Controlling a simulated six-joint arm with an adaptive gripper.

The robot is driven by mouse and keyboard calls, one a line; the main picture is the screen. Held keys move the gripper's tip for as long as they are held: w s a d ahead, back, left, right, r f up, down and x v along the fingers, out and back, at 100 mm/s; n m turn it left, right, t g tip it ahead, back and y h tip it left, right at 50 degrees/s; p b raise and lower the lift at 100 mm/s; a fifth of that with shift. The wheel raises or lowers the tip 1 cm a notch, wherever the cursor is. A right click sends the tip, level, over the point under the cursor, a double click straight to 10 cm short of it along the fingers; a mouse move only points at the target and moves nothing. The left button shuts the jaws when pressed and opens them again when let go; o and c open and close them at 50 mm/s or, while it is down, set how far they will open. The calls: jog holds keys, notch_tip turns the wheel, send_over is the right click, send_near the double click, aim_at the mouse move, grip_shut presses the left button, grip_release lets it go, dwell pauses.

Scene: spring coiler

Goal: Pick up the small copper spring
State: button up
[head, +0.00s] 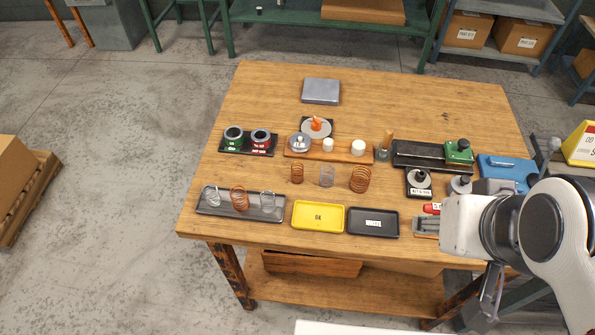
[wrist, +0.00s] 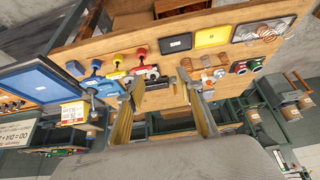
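The small copper spring (head: 297,173) stands upright on the wooden table, left of a silver spring (head: 327,176) and a larger copper spring (head: 360,179). It looks tiny in the wrist view. Another copper spring (head: 239,198) lies in the grey tray (head: 206,208) between two silver ones. My gripper (head: 490,295) hangs low at the right, off the table's front edge and far from the small copper spring. In the wrist view its two fingers (wrist: 160,85) are spread apart with nothing between them.
A yellow tray (head: 318,216) and a black tray (head: 373,222) lie in front of the standing springs. Behind them are a ring holder (head: 249,150) and a wooden strip (head: 297,154) with white knobs. The back of the table is mostly clear.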

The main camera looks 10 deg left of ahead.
jog(key=shift+o, duration=0.5)
jog(key=shift+a, duration=0.1)
jog(key=n+g+y, duration=0.4)
jog(key=n+g, duration=0.1)
jog(key=n, duration=0.4)
send_near(299, 168)
jog(key=s+f, duration=0.4)
jog(key=f, duration=0.1)
jog(key=shift+s, duration=0.2)
jog(key=shift+w+a+r+n+t, duration=0.2)
jog(key=shift+w+r+n+t, duration=0.05)
jog(key=shift+w+n, duration=0.4)
jog(key=shift+w+a+r+n+t, duration=0.2)
jog(key=shift+w+n, duration=0.4)
jog(key=shift+w+a+r+n+t, duration=0.2)
jog(key=shift+w+r+n+t, duration=0.05)
jog(key=shift+w+n, duration=0.4)
jog(key=shift+x, duration=1.1)
jog(key=shift+a+f, duration=0.1)
jog(key=shift+f, duration=0.05)
